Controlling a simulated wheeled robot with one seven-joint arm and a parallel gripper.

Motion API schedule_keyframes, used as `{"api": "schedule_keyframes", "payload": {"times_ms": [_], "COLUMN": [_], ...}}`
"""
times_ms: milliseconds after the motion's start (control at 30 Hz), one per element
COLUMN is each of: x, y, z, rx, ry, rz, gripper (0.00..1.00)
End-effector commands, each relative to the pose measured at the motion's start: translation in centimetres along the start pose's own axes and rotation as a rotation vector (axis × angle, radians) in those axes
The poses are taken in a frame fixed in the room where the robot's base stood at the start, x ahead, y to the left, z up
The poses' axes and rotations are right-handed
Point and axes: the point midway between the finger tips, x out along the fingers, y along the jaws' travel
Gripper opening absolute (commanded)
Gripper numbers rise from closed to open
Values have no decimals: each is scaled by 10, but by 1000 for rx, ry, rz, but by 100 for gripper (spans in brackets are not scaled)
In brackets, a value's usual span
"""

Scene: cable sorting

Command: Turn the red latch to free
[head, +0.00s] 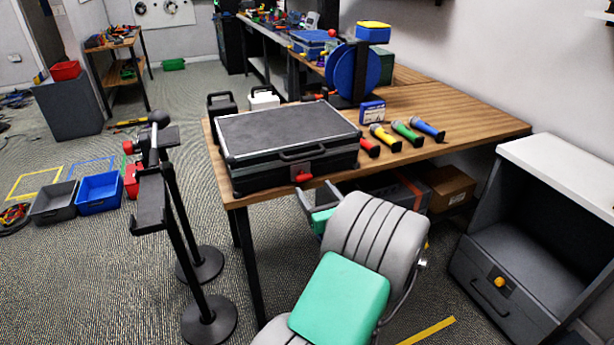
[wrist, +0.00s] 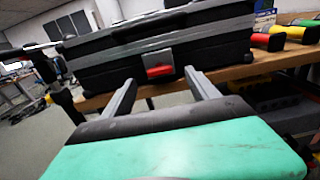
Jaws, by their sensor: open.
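The red latch (head: 302,177) sits on the front face of a closed black case (head: 292,122), low and toward its right side. The case lies flat at the table's front edge. In the wrist view the red latch (wrist: 159,71) lies level on a grey plate on the case front (wrist: 210,52). My gripper (wrist: 158,76) is open and empty, with its two fingers apart on either side of the latch in that view. The fingertips look short of the latch, with no contact visible. In the head view my arm hides most of the gripper (head: 303,195).
The wooden table (head: 460,110) also holds several coloured-handled tools to the right of the case, including a green one (head: 407,134). A black stand (head: 150,205) is left of the table. A grey drawer cabinet (head: 510,280) stands at the right.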

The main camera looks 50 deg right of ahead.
Motion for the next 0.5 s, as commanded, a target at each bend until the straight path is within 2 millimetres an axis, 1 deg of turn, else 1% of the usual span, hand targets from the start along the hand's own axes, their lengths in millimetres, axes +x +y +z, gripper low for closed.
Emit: {"api": "schedule_keyframes", "payload": {"times_ms": [33,100,233,333,500], "x": [11,26,47,56,58], "y": [3,3,3,2,2], "z": [-1,-2,-1,-1,-1], "rx": [-2,-4,-5,-5,-4], "ry": [-1,1,2,2,2], "rz": [7,7,6,4,3], "gripper": [69,69,69,69,69]}}
